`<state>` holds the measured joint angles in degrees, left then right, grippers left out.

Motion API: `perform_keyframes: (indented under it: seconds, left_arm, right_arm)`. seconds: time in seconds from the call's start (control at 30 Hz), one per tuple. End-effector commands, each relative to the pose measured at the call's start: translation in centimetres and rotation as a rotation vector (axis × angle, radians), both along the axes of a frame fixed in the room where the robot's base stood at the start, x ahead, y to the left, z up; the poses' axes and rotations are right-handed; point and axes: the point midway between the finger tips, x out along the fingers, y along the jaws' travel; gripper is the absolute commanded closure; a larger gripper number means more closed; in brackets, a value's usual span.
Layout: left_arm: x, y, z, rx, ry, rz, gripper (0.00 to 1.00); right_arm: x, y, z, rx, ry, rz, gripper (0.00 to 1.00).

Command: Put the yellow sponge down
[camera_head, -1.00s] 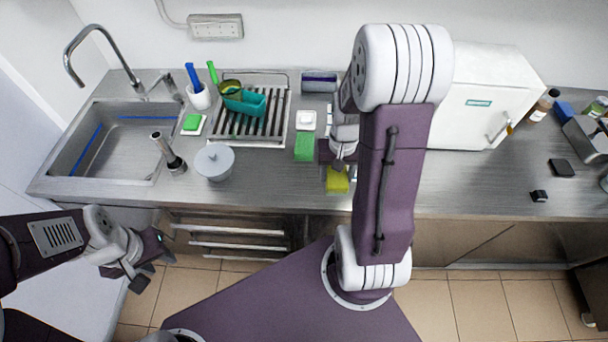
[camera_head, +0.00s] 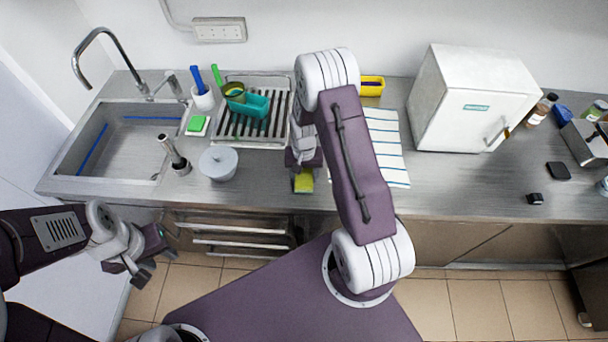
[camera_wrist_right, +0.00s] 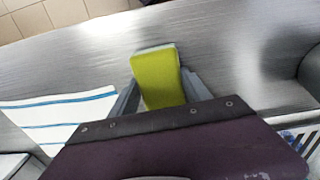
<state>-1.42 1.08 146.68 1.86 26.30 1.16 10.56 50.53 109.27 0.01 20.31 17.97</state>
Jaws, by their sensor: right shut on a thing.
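The yellow sponge (camera_head: 304,182) is at the front part of the steel counter, just below my right gripper (camera_head: 303,168) in the head view. In the right wrist view the sponge (camera_wrist_right: 158,78) sits between the two grey fingers (camera_wrist_right: 160,92), and my right gripper is shut on it. I cannot tell whether its underside touches the counter. My left gripper (camera_head: 146,270) is off the counter's front edge at the lower left, empty, with its fingers apart.
A striped cloth (camera_head: 388,150) lies right of my right arm, also in the wrist view (camera_wrist_right: 60,115). A dish rack (camera_head: 232,137), sink (camera_head: 115,160) and white box (camera_head: 465,100) are around.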

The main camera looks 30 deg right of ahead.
Motion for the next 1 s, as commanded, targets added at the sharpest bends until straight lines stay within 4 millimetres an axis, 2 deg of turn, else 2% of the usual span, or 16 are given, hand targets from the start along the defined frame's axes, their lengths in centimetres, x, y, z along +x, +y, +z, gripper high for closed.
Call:
perform_keyframes:
  seconds: [0.03,0.07,0.43,0.47,0.5,0.53,0.87,1.0]
  left_arm:
    - [0.0,0.0,0.8,0.0,0.0,0.0,0.64]
    - [0.0,0.0,0.9,0.0,0.0,0.0,0.64]
    - [0.0,0.0,0.2,0.0,0.0,0.0,0.64]
    - [0.0,0.0,0.3,0.0,0.0,0.0,0.64]
    - [0.0,0.0,0.4,0.0,0.0,0.0,0.64]
    - [0.0,0.0,0.4,0.0,0.0,0.0,0.64]
    - [0.0,0.0,0.1,0.0,0.0,0.0,0.64]
    - [0.0,0.0,-0.3,0.0,0.0,0.0,0.64]
  right_arm:
    - [0.0,0.0,0.0,0.0,0.001,0.0,0.82]
    - [0.0,0.0,-0.3,0.0,0.001,0.0,0.82]
    - [0.0,0.0,-1.1,0.0,-0.002,0.0,0.82]
    - [0.0,0.0,-1.0,0.0,-0.002,0.0,0.39]
    - [0.0,0.0,-1.0,0.0,-0.002,0.0,0.28]
    - [0.0,0.0,-1.0,0.0,-0.002,0.0,0.23]
    - [0.0,0.0,-1.2,0.0,-0.002,0.0,0.23]
    - [0.2,-0.1,0.6,-0.001,-0.006,0.0,0.23]
